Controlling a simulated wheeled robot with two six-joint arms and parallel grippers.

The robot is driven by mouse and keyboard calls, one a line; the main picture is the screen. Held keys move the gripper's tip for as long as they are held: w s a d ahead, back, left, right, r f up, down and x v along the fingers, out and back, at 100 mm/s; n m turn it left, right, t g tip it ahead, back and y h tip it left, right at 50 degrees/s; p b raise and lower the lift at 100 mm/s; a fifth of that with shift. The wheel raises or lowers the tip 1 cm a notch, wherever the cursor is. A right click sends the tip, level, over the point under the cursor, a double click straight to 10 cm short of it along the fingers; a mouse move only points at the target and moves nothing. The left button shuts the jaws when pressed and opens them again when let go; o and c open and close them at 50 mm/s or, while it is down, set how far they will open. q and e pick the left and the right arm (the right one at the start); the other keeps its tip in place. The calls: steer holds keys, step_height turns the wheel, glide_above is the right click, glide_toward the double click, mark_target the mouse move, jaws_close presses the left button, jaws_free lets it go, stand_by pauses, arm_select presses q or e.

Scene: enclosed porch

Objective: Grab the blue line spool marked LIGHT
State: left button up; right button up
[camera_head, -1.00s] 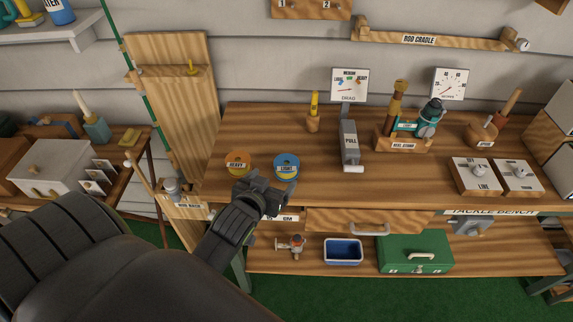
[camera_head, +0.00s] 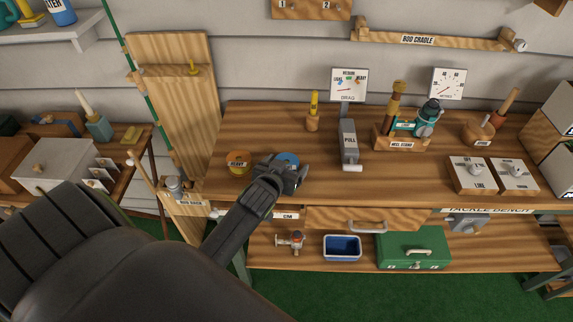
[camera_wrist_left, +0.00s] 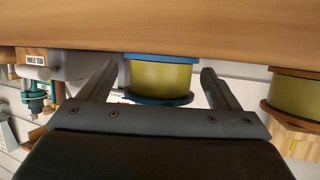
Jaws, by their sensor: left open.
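The blue line spool (camera_head: 288,158) is on the bench top, mostly covered by my left gripper (camera_head: 287,172) in the head view, so its LIGHT label is hidden now. In the left wrist view, which shows the scene upside down, the spool (camera_wrist_left: 160,76) has blue rims and a yellow-green wound middle. It stands between the two spread fingers of my left gripper (camera_wrist_left: 158,80), with a visible gap at each side. The gripper is open and holds nothing. My right gripper is not in view.
An orange spool marked HEAVY (camera_head: 238,163) stands just left of the blue one; it also shows in the left wrist view (camera_wrist_left: 293,97). A grey PULL lever (camera_head: 349,145) stands to the right.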

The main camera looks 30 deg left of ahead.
arm_select(q)
steer(key=c, duration=1)
steer(key=shift+c, duration=0.4)
steer(key=shift+r, duration=0.15)
